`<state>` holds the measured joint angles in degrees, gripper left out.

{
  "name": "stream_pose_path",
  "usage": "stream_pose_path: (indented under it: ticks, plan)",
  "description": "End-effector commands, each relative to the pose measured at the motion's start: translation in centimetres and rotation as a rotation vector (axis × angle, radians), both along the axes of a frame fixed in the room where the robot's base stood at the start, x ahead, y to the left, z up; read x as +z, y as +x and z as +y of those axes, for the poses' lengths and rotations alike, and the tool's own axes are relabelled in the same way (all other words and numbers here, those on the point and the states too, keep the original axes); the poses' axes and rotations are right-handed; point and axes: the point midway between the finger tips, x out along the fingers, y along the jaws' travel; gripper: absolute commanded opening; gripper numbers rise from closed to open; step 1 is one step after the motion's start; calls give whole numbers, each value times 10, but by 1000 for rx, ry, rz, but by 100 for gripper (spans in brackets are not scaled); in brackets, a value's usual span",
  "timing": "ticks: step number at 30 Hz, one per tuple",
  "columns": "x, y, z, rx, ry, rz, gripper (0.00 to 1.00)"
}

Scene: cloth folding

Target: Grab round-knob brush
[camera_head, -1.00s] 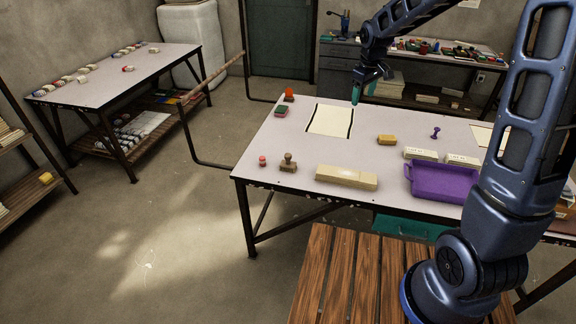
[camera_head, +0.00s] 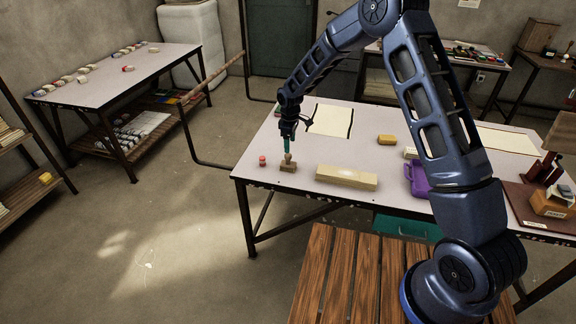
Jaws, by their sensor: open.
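A brown wooden piece with a round-topped handle on a block base (camera_head: 288,167), which looks like the round-knob brush, stands upright near the front left edge of the white table (camera_head: 328,199). My gripper (camera_head: 287,149) points down right over it, with its teal fingers at or just above the knob. The gripper is open. The fingers partly cover the knob, and I cannot tell whether they touch it. A small red round-topped piece (camera_head: 262,161) stands just left of the brush.
A long pale block (camera_head: 346,177) lies right of the brush. A paper sheet (camera_head: 331,120) lies behind, and a yellow-brown block (camera_head: 387,140) to the right. Bare table lies between the brush and the sheet.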

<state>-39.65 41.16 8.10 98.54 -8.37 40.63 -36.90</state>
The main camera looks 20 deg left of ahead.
Motion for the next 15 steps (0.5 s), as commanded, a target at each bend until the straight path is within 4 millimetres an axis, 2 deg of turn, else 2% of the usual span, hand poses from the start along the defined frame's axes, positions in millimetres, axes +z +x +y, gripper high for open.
stream_pose_path:
  ticks: [3,8,15]
  plan:
    - [-10,-3,7,17,-2,4,67]
    - [-21,-3,8,19,-3,6,67]
    - [-55,-4,7,18,-3,6,67]
